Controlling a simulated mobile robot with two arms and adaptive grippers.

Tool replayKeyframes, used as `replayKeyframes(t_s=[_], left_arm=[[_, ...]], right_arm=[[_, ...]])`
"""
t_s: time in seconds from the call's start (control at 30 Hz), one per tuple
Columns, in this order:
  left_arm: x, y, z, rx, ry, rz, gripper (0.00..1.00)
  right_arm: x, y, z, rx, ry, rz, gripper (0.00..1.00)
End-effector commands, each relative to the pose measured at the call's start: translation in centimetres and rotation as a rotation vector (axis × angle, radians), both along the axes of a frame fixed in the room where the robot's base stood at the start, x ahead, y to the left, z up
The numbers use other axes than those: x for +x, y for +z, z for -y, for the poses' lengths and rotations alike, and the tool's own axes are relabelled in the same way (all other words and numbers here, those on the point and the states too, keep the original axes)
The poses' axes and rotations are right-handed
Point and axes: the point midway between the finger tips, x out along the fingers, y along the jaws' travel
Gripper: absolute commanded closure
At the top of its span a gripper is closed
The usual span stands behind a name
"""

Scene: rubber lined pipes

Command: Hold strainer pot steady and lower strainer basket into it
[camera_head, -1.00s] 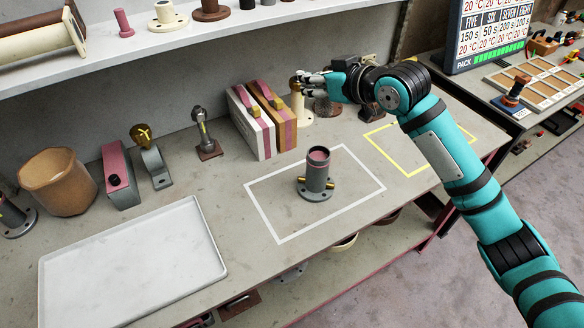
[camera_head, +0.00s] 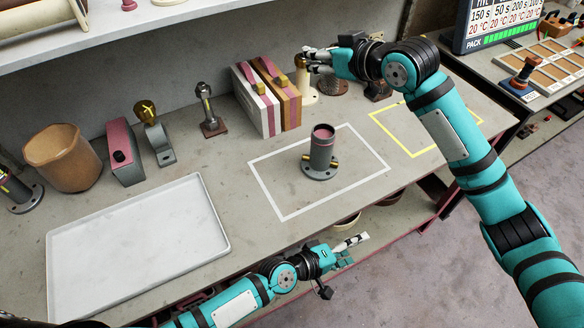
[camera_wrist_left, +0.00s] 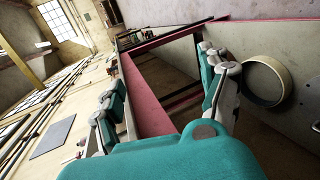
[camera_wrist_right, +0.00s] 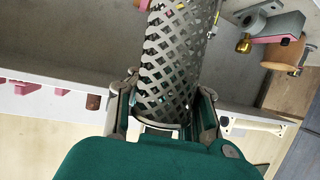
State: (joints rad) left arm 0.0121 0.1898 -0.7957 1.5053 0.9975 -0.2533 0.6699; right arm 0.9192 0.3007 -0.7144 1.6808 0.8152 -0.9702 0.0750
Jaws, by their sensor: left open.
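The strainer pot (camera_head: 319,157) is a grey upright cylinder with a pink lining, a flanged foot and brass side fittings. It stands inside the white outline on the bench. My left gripper (camera_head: 362,242) is open and empty at the bench's front edge, below and right of the pot. My right gripper (camera_head: 312,61) is over the back of the bench. In the right wrist view, the grey mesh strainer basket (camera_wrist_right: 178,60) lies between its fingers (camera_wrist_right: 170,100), close to both. I cannot tell whether they press on it.
A white tray (camera_head: 60,282) lies at the front left. Behind it stand a brown pot (camera_head: 62,165), a pink-and-grey block (camera_head: 122,150) and striped boxes (camera_head: 258,98). A yellow outline (camera_head: 385,128) marks the bench at right. Bench around the strainer pot is clear.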

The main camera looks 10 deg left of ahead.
Motion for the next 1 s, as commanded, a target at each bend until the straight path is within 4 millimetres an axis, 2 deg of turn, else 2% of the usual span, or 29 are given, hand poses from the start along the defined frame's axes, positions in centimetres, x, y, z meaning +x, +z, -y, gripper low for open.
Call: replayKeyframes(t_s=[0.03, 0.1, 0.3, 0.37, 0.4, 0.57, 0.7, 0.8, 0.9, 1.0], left_arm=[[0.4, 3.0, 1.3, -0.062, -0.022, 0.002, 0.22], [0.5, 6.7, 3.0, -0.146, -0.055, -0.011, 0.22], [-1.1, 16.8, 6.6, -0.357, -0.181, -0.063, 0.22], [-1.5, 19.8, 6.9, -0.434, -0.2, -0.111, 0.22], [-0.9, 20.7, 6.1, -0.495, -0.164, -0.182, 0.22], [3.6, 19.4, 0.5, -0.698, 0.1, -0.438, 0.22], [6.9, 18.3, -5.5, -0.914, 0.32, -0.632, 0.22], [8.4, 17.5, -9.5, -1.062, 0.445, -0.736, 0.22], [9.4, 17.0, -12.8, -1.185, 0.531, -0.809, 0.22], [9.9, 16.7, -14.9, -1.271, 0.583, -0.852, 0.22]], right_arm=[[0.0, 0.0, 0.0, 0.0, 0.0, 0.0, 1.0], [0.0, 0.0, 0.0, 0.0, 0.0, 0.0, 1.0], [0.0, 0.0, 0.0, 0.0, 0.0, 0.0, 1.0], [0.0, 0.0, 0.0, 0.0, 0.0, 0.0, 1.0], [0.0, 0.0, 0.0, 0.0, 0.0, 0.0, 1.0], [0.0, 0.0, 0.0, 0.0, 0.0, 0.0, 1.0], [0.0, 0.0, 0.0, 0.0, 0.0, 0.0, 1.0], [0.0, 0.0, 0.0, 0.0, 0.0, 0.0, 1.0], [0.0, 0.0, 0.0, 0.0, 0.0, 0.0, 1.0], [0.0, 0.0, 0.0, 0.0, 0.0, 0.0, 1.0]])
